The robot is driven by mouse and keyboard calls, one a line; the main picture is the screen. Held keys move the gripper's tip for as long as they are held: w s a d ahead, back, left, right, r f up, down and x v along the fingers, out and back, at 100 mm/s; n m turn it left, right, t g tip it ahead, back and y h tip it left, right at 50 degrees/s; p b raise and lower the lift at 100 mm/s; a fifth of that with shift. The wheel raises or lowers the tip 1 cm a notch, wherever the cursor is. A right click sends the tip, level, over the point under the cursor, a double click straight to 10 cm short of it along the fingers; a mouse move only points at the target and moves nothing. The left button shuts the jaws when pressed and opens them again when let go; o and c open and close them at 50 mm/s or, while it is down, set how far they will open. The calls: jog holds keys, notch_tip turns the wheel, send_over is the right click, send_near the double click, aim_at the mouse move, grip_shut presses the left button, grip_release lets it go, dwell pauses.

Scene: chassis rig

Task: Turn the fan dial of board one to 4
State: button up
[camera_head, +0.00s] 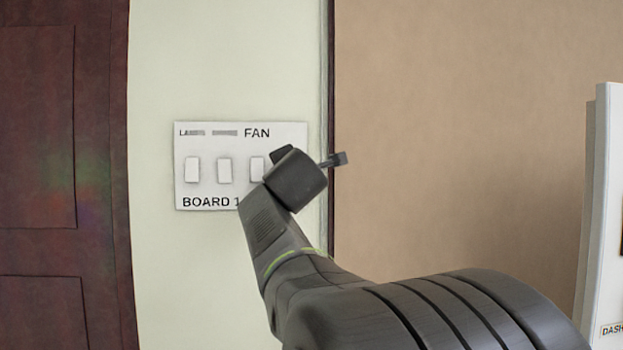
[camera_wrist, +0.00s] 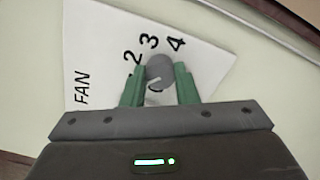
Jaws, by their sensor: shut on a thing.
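Board one (camera_head: 208,145) is a white panel on the pale green wall, labelled BOARD 1, with the word FAN at its top right. My wrist and gripper (camera_head: 281,154) cover its right side, so the dial is hidden in the head view. In the wrist view the fan dial (camera_wrist: 159,68) is a round grey knob, with 2, 3 and 4 printed around it. A light mark shows on its near side; which number it points to is unclear. My gripper (camera_wrist: 160,73) is shut on the dial, one green finger on each side.
Three white rocker switches (camera_head: 224,170) sit in a row on the board, left of my gripper. A dark red door (camera_head: 60,150) is at the left. A brown wall panel (camera_head: 450,130) is at the right, with another white board (camera_head: 604,200) at the far right edge.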

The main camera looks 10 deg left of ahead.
jog(key=shift+a+f+m+b, duration=0.1)
jog(key=shift+m+b, duration=2)
jog(key=shift+m, duration=2.75)
jog(key=shift+a+f+m+b, duration=0.15)
jog(key=shift+m+b, duration=1.9)
jog(key=shift+m, duration=2.85)
jog(key=shift+d+f+m+b, duration=0.1)
jog(key=shift+m+b, duration=2)
jog(key=shift+m, duration=2.75)
jog(key=o, duration=1)
jog(key=shift+r, duration=0.1)
